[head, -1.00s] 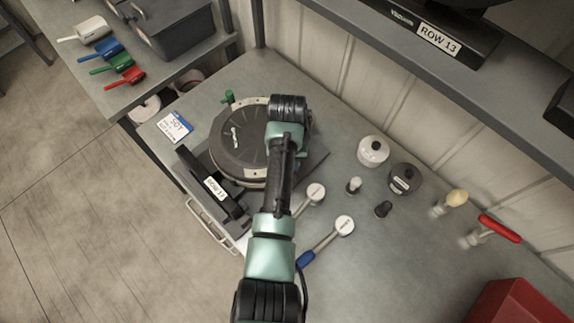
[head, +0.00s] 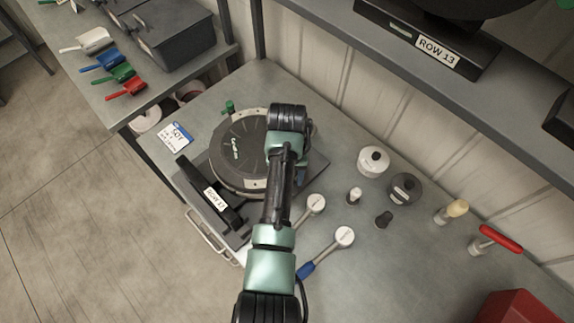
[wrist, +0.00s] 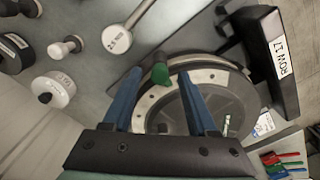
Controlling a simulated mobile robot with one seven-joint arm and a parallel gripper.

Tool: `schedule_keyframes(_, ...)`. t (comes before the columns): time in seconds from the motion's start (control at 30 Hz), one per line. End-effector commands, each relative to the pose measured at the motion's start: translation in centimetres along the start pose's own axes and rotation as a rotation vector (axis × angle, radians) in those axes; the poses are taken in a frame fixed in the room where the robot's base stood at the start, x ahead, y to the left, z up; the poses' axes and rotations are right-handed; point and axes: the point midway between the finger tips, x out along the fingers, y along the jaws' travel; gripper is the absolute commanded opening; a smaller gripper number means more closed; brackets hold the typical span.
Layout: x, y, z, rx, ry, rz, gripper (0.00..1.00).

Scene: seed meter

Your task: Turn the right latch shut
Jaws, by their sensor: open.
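The seed meter (head: 240,150) is a round dark housing with a pale rim on the bench; it also shows in the wrist view (wrist: 225,98). The right latch (wrist: 160,74) is a green knob at the meter's rim in the wrist view; my arm hides it in the head view. A second green latch (head: 229,107) stands at the rim's far left. My gripper (wrist: 160,78) is open, its two blue fingers on either side of the right latch. I cannot tell whether either finger touches it. In the head view my wrist covers the meter's right side.
A black stand with a row label (head: 214,198) is at the meter's front left. Two round-headed tools (head: 343,237) lie at the near right. Knobs and weights (head: 404,188) stand to the right. A shelf (head: 460,85) runs above the bench's back.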

Motion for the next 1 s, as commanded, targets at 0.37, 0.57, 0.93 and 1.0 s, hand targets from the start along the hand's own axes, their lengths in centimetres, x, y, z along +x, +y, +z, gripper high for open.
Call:
schedule_keyframes(0.37, -7.6, 0.0, -0.1, 0.001, 0.010, 0.000, 0.58)
schedule_keyframes(0.57, -11.6, 0.0, 0.0, 0.000, 0.002, 0.000, 0.58)
schedule_keyframes(0.93, -12.5, 0.0, 0.0, -0.001, 0.003, 0.000, 0.58)
schedule_keyframes(1.0, -12.4, 0.0, 0.0, -0.001, 0.003, 0.000, 0.58)
